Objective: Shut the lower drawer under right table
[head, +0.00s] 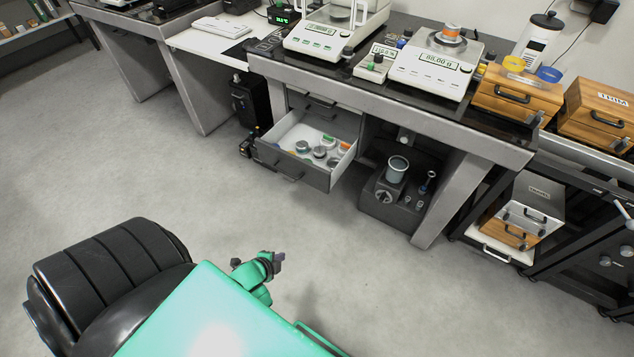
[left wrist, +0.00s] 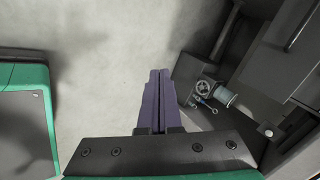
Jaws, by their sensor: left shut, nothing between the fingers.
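The lower drawer (head: 290,172) under the right table (head: 400,107) is pulled open. It holds several small jars and round containers, and its front has a dark handle. Above it a closed drawer front (head: 322,112) shows under the tabletop. My left gripper (head: 279,257) is low over the floor, in front of the open drawer and well apart from it. In the left wrist view the purple fingers (left wrist: 158,75) are shut together with nothing between them. A grey panel (left wrist: 270,65) with a bar handle shows at the right there. My right gripper is not in view.
A dark pump unit (head: 388,198) with a pale cup stands under the table, right of the drawer. A black computer case (head: 250,102) stands to its left. Balances (head: 432,65) and wooden boxes (head: 518,95) are on top. The floor before the drawer is clear.

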